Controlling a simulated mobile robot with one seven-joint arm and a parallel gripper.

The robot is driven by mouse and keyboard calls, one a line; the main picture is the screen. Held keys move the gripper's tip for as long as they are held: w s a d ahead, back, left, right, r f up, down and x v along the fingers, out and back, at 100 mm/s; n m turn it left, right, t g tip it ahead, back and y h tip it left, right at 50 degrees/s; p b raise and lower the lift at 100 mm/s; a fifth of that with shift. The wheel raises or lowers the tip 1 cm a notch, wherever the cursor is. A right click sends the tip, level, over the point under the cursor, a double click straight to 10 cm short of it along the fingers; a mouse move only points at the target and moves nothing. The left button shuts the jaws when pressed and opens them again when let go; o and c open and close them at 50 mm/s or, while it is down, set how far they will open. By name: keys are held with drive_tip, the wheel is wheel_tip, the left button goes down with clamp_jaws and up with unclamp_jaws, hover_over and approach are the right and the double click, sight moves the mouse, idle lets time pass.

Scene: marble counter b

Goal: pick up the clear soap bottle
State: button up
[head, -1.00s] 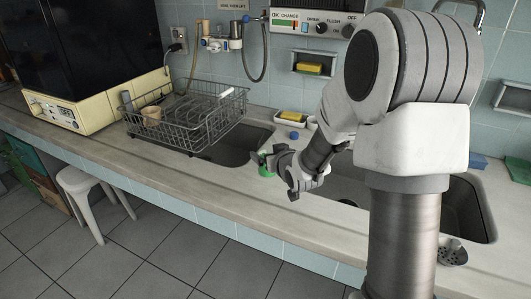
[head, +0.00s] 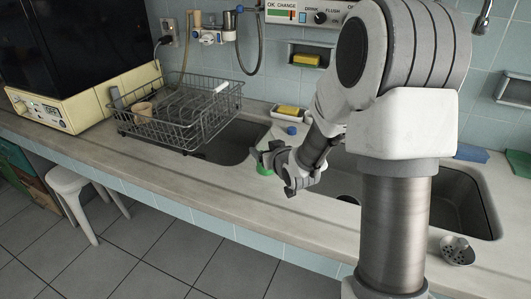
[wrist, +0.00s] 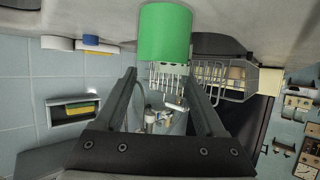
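A green cylinder (head: 264,169) stands on the counter between the two sink basins. It is the nearest thing to my gripper (head: 272,173), which partly hides it in the head view. The wrist view is upside down and shows the green cylinder (wrist: 166,32) just beyond the fingertips, lined up with the gap between them. My gripper (wrist: 162,76) is open and empty. No plainly clear bottle shows; I cannot tell whether the green cylinder is the soap bottle with green contents.
A wire dish rack (head: 190,128) holds a tan cup at the left basin. A small blue item (head: 292,130) and a yellow sponge (head: 289,111) on a white dish are by the wall. A strainer cup (head: 457,250) stands at right. The counter's front strip (head: 215,188) is clear.

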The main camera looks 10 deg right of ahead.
sight(269, 136)
drive_tip(key=c, duration=0.9)
drive_tip(key=shift+r, duration=0.2)
drive_tip(key=shift+r+p, duration=0.35)
drive_tip(key=shift+r, duration=0.45)
drive_tip(key=r, duration=0.1)
drive_tip(key=r+p, duration=0.1)
drive_tip(key=shift+d+r, duration=0.2)
drive_tip(key=shift+r, duration=0.1)
drive_tip(key=shift+s+d+r+p, duration=0.7)
drive_tip(key=shift+d+r, duration=0.35)
drive_tip(key=shift+d, duration=0.7)
drive_tip(key=shift+s+d+r+p, duration=0.7)
drive_tip(key=shift+d+r, duration=0.35)
drive_tip(key=shift+d, duration=0.65)
drive_tip(key=shift+s+d+r+p, duration=0.7)
drive_tip(key=shift+d+r, duration=0.35)
drive_tip(key=shift+d, duration=0.7)
